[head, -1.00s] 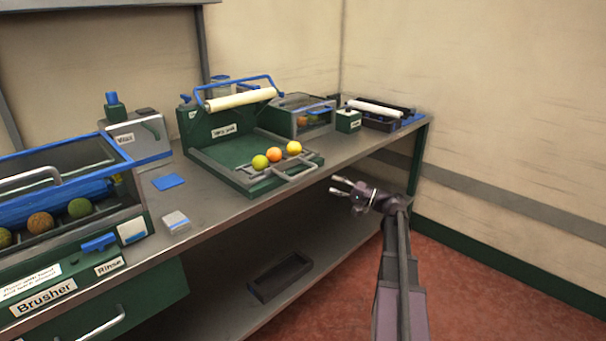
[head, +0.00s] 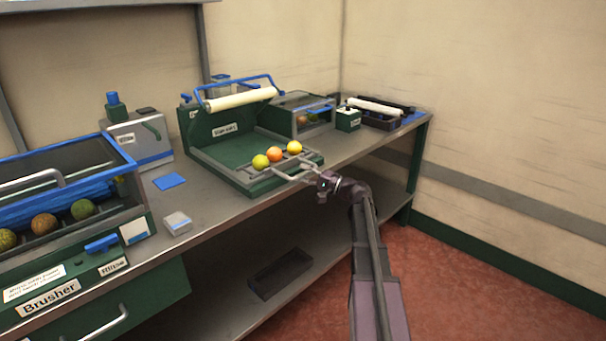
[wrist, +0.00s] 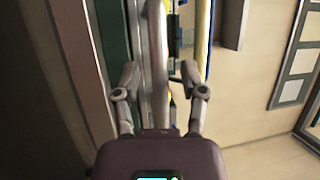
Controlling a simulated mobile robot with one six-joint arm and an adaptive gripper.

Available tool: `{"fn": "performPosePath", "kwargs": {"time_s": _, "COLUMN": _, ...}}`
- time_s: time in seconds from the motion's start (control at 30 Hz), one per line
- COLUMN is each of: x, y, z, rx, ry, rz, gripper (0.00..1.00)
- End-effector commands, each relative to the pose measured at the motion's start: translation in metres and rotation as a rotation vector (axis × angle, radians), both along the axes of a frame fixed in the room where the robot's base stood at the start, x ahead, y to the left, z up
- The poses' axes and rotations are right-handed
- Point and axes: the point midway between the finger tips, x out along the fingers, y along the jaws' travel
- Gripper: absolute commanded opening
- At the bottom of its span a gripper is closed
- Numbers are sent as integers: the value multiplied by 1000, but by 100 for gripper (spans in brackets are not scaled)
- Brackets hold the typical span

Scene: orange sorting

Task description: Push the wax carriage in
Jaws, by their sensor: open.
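The wax carriage (head: 262,172) is a grey rack at the front of a green machine (head: 222,148) with a raised white roller. A yellow-green, an orange and a yellow fruit (head: 294,147) sit in a row on it. A grey handle sticks out from its front edge over the bench. My gripper (head: 307,178) is open at this handle. In the wrist view a grey handle bar (wrist: 156,60) runs between the two spread fingers of my gripper (wrist: 160,85). I cannot tell whether either finger touches it.
The brusher (head: 70,230) with several fruits stands at the left. A blue pad (head: 169,181) and a small grey-white block (head: 177,222) lie on the bench. A small green box (head: 348,120) and a dark roller tray (head: 380,112) stand at the right. A dark bin (head: 280,273) lies on the lower shelf.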

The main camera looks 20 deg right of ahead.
Motion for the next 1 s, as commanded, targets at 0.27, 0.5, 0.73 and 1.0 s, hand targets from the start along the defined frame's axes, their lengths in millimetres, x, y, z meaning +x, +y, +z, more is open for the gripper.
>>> {"fn": "performPosePath", "kwargs": {"time_s": 0.27, "x": 0, "y": 0, "z": 0, "rx": 0, "ry": 0, "rz": 0, "gripper": 48}}
{"fn": "performPosePath", "kwargs": {"time_s": 0.5, "x": 0, "y": 0, "z": 0, "rx": 0, "ry": 0, "rz": 0, "gripper": 0}}
{"fn": "performPosePath", "kwargs": {"time_s": 0.73, "x": 2, "y": -2, "z": 0, "rx": 0, "ry": 0, "rz": -2, "gripper": 0}}
{"fn": "performPosePath", "kwargs": {"time_s": 1.0, "x": 19, "y": -17, "z": 1, "rx": 2, "ry": -1, "rz": -28, "gripper": 0}}
